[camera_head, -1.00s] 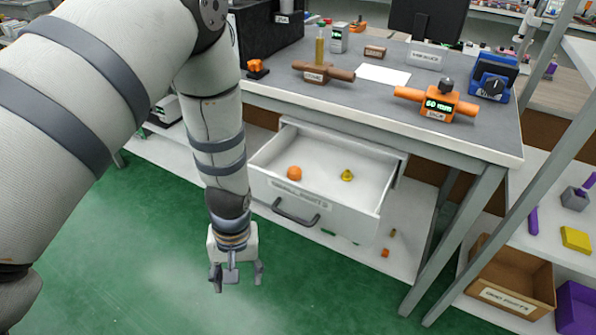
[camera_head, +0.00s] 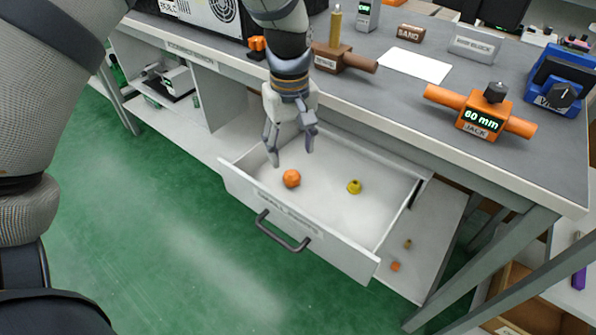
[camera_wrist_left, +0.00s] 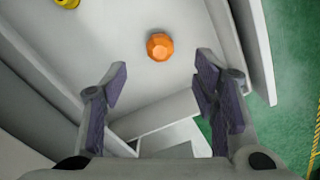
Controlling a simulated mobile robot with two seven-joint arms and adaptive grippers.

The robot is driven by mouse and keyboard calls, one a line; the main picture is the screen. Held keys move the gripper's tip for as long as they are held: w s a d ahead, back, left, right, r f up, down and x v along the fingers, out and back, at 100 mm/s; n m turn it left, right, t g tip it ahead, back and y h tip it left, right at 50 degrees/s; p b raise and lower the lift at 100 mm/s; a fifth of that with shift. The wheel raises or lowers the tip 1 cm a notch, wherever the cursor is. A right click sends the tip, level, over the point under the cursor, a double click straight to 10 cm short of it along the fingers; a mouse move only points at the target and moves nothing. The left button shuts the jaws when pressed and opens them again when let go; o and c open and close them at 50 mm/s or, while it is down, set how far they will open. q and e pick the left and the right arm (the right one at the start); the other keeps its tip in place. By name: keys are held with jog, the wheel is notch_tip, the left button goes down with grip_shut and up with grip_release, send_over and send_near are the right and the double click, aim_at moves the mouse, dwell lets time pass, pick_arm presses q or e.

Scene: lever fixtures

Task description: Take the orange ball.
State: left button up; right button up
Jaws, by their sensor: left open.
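The orange ball (camera_head: 291,178) is a faceted ball lying on the floor of the open white drawer (camera_head: 318,207), near its left front corner. In the left wrist view the ball (camera_wrist_left: 160,46) lies beyond the fingertips, roughly centred between them. My left gripper (camera_head: 290,158) points down over the drawer's left part, just behind the ball. Its fingers are spread and nothing is between them; the left wrist view also shows the gripper (camera_wrist_left: 162,78) open and empty. My right gripper does not show.
A yellow knobbed piece (camera_head: 354,187) lies in the drawer right of the ball. The drawer walls and the workbench edge (camera_head: 400,148) are close to the gripper. On the bench stand an orange jack (camera_head: 480,113) and a brown fixture (camera_head: 343,58). Green floor is clear in front.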

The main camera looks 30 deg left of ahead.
aim_at(293, 175)
pick_arm(q)
jog(key=f, duration=0.8)
jog(key=shift+s+d+b, duration=0.3)
jog(key=shift+w+r, duration=0.1)
jog(key=c, duration=1)
